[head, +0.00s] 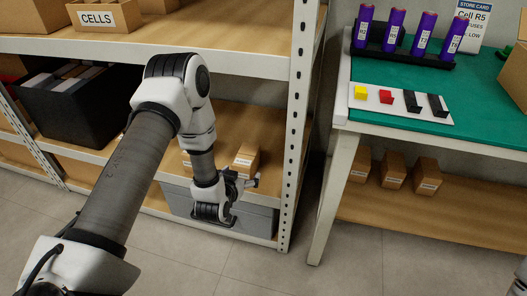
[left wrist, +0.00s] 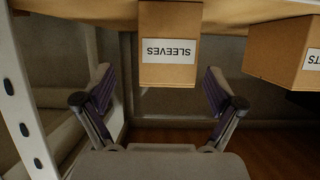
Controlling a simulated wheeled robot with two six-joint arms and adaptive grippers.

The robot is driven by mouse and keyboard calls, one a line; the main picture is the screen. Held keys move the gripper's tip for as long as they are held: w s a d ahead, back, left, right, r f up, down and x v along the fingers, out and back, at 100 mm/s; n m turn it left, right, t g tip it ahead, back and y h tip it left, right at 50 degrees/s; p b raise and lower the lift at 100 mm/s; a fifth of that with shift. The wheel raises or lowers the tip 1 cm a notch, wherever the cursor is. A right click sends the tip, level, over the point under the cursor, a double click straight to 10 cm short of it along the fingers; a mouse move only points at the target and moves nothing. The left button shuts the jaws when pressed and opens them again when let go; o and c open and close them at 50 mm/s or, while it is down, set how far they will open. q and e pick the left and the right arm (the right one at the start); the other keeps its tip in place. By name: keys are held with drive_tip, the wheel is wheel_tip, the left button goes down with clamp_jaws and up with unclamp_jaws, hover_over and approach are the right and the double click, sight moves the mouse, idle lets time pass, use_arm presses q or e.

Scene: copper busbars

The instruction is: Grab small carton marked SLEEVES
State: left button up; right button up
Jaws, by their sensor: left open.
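The small carton marked SLEEVES (left wrist: 170,22) is brown with a white label, which reads upside down in the left wrist view. It stands on a lower wooden shelf and appears in the head view as the carton (head: 246,156) nearest the white post. My left gripper (head: 243,182) is in front of this carton. In the left wrist view, the open fingers of the left gripper (left wrist: 158,82) are apart on either side of the carton's near end, with nothing held. I cannot tell how far the fingertips are from the carton. My right gripper does not show.
Another carton (left wrist: 285,55), its label ending in TS, stands beside it. A white perforated post (head: 294,150) rises right of the gripper. A grey bin (head: 255,220) is below the shelf. A green-topped bench (head: 480,110) stands at right, with several cartons underneath.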

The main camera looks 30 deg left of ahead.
sight(246, 156)
use_arm(q)
drive_tip(key=r, duration=0.1)
drive_tip(key=r+p, duration=0.1)
drive_tip(key=r, duration=0.1)
drive_tip(key=shift+w+a+r+p, duration=0.1)
drive_tip(key=shift+a+r+p, duration=0.2)
drive_tip(key=shift+a, duration=0.1)
drive_tip(key=shift+w+r, duration=0.15)
drive_tip(key=shift+r, duration=0.05)
drive_tip(key=b+x, duration=0.3)
drive_tip(key=x, duration=0.4)
drive_tip(key=shift+w+a+f+b, duration=0.1)
drive_tip(key=shift+a+f+b, duration=0.05)
drive_tip(key=shift+f+b, duration=0.15)
drive_tip(key=shift+w, duration=0.15)
drive_tip(key=shift+r, duration=0.15)
drive_tip(key=shift+c, duration=0.6)
drive_tip(key=c, duration=1.4)
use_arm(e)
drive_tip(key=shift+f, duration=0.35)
